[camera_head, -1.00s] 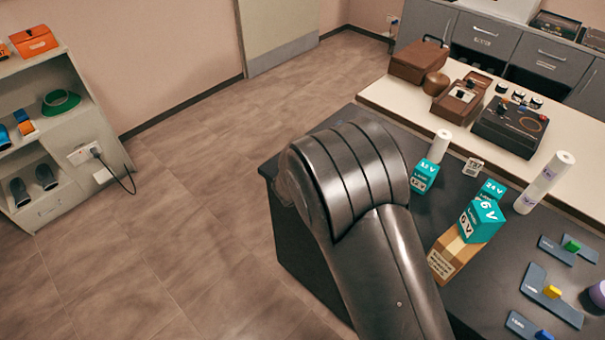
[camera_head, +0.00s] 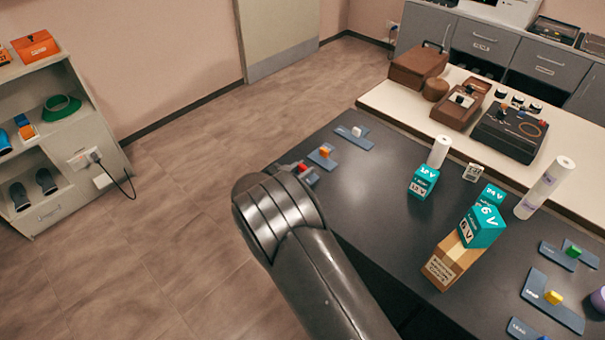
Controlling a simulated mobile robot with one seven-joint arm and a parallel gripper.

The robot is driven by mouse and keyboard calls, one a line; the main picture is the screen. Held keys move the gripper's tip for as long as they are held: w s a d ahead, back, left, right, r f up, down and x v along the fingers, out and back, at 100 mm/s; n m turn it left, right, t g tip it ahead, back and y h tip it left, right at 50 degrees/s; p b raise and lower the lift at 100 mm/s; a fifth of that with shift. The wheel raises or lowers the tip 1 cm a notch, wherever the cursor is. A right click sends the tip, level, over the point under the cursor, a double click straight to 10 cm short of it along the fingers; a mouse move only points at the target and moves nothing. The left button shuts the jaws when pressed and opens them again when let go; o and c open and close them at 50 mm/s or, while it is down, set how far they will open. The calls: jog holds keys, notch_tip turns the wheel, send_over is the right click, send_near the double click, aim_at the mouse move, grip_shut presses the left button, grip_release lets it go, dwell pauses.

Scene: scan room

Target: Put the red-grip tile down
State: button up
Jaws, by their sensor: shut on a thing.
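A tile with a red grip (camera_head: 303,168) shows just past the rounded end of my arm, at the left edge of the dark table (camera_head: 385,205). Only part of this blue-grey tile is visible; my arm covers the rest. I cannot tell whether it touches the table top. My gripper is hidden behind my arm, so its hold on the tile does not show. A tile with an orange grip (camera_head: 321,157) and a tile with a white grip (camera_head: 366,142) lie farther back along the same table edge.
Teal cubes (camera_head: 424,182) and a cardboard box (camera_head: 450,264) with a teal 6 V cube (camera_head: 482,226) on top stand right of centre. White rolls (camera_head: 544,188) stand near the back. Tiles with green (camera_head: 573,251) and yellow (camera_head: 553,297) grips lie at right. The table's middle is clear.

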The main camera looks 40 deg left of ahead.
jog(key=shift+f, duration=0.95)
jog(key=shift+f, duration=0.2)
jog(key=o, duration=1)
jog(key=s, duration=0.3)
jog(key=s+r, duration=0.1)
jog(key=s, duration=0.6)
jog(key=shift+s+d+r, duration=0.2)
jog(key=shift+s, duration=0.2)
